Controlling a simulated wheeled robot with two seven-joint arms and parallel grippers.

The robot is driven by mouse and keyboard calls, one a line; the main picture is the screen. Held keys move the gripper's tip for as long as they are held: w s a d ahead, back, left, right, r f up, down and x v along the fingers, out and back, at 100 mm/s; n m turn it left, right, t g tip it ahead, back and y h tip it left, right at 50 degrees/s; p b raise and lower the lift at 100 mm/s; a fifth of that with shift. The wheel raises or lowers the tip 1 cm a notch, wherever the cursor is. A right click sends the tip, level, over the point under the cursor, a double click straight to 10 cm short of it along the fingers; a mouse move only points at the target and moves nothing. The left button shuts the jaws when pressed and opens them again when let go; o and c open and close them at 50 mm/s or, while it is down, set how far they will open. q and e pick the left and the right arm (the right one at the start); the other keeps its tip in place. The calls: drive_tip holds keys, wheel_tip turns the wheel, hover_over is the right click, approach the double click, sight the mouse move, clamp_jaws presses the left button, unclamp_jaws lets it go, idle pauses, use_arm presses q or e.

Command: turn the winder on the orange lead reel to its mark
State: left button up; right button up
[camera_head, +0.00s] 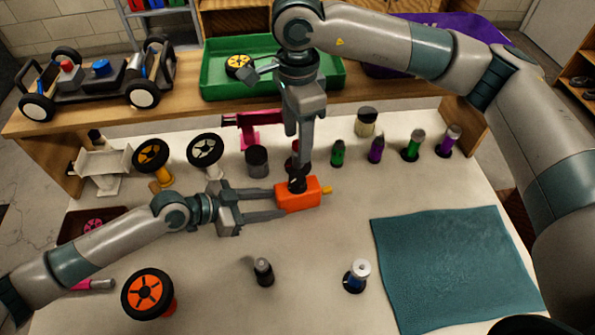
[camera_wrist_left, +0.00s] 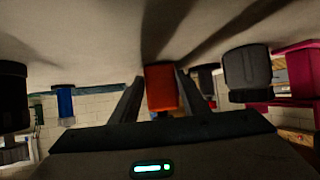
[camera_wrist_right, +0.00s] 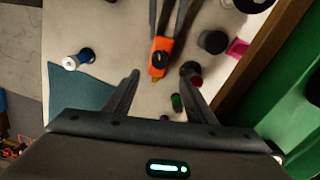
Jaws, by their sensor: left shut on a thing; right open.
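The orange lead reel (camera_head: 312,195) lies on the white table with a yellow tip at its right end. Its black winder (camera_head: 297,185) is on top; it also shows in the right wrist view (camera_wrist_right: 159,60). I cannot make out the mark. My left gripper (camera_head: 279,202) is shut on the reel's left end; in the left wrist view the reel (camera_wrist_left: 162,88) is between the fingers. My right gripper (camera_head: 299,166) points down over the winder. In the right wrist view its fingers (camera_wrist_right: 161,75) are apart with nothing between them, and I cannot judge the remaining gap to the winder.
Several small bottles, with green (camera_head: 338,153) and purple (camera_head: 376,149) ones, stand behind and right. A dark cylinder (camera_head: 257,161) and a pink stand (camera_head: 247,130) are close behind the reel. A teal cloth (camera_head: 455,265) lies front right. Wheels on stands are at left.

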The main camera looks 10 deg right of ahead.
sight(297, 178)
idle(0.5)
wheel_tip(297, 178, down, 12)
idle(0.6)
drive_tip(key=c, duration=1)
